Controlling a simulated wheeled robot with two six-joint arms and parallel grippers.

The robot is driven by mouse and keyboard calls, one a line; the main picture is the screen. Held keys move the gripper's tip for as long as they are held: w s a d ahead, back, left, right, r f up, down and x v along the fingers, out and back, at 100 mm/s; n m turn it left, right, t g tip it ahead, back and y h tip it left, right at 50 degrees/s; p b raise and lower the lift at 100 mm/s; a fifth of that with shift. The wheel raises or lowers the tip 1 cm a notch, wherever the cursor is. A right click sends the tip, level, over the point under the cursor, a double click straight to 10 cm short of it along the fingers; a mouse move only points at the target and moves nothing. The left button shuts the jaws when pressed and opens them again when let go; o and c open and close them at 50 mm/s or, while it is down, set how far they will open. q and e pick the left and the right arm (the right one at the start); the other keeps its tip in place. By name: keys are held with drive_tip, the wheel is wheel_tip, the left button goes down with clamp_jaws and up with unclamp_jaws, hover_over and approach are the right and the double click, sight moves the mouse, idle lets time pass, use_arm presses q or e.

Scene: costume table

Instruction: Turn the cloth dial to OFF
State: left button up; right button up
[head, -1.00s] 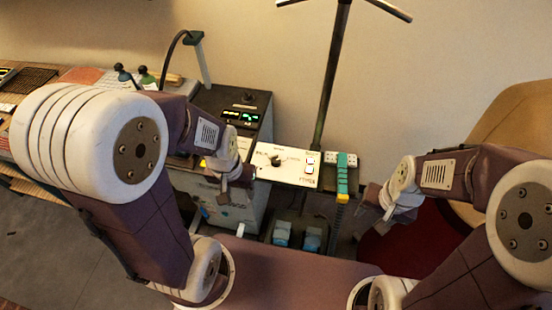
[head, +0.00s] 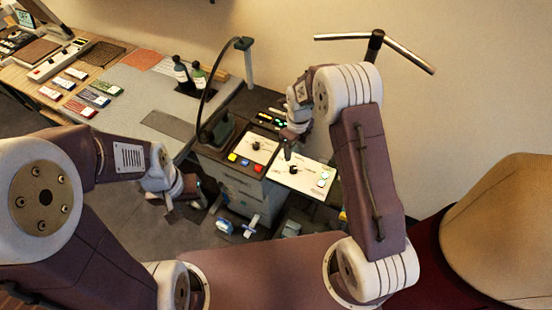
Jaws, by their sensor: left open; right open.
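Two pale panels with black dials show in the head view, one on the machine cabinet (head: 228,165) and one to its right. The left dial (head: 257,145) sits above coloured buttons. The right dial (head: 293,170) is on a white plate (head: 312,178) with small switches at its right end. The lettering is too small to read, so I cannot tell which is the cloth dial or its setting. My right gripper (head: 288,150) is open, pointing down just behind and between the two dials, apparently touching neither. My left gripper (head: 186,198) is open and empty, low to the left of the cabinet.
A dark curved hose (head: 205,95) rises behind the cabinet. Bottles (head: 190,75) and several swatches (head: 90,95) lie on the long table at left. A T-topped pole (head: 375,45) stands behind my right arm. Pedals (head: 224,226) are on the floor below.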

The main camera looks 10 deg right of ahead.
sight(294, 168)
drive_tip(key=shift+s+d+f+p, duration=0.1)
drive_tip(key=shift+s+f+p, duration=0.3)
drive_tip(key=shift+s+f, duration=0.3)
wheel_tip(294, 168, down, 8)
drive_tip(key=p, duration=0.2)
drive_tip(key=shift+w+r+p, duration=0.1)
drive_tip(key=shift+r+p, duration=0.15)
drive_tip(key=shift+p, duration=0.15)
drive_tip(key=shift+f, duration=0.4)
use_arm(q)
wheel_tip(294, 168, up, 4)
drive_tip(key=shift+d+r, duration=0.15)
drive_tip(key=shift+r, duration=0.05)
drive_tip(key=shift+w, duration=0.1)
use_arm(e)
clamp_jaws()
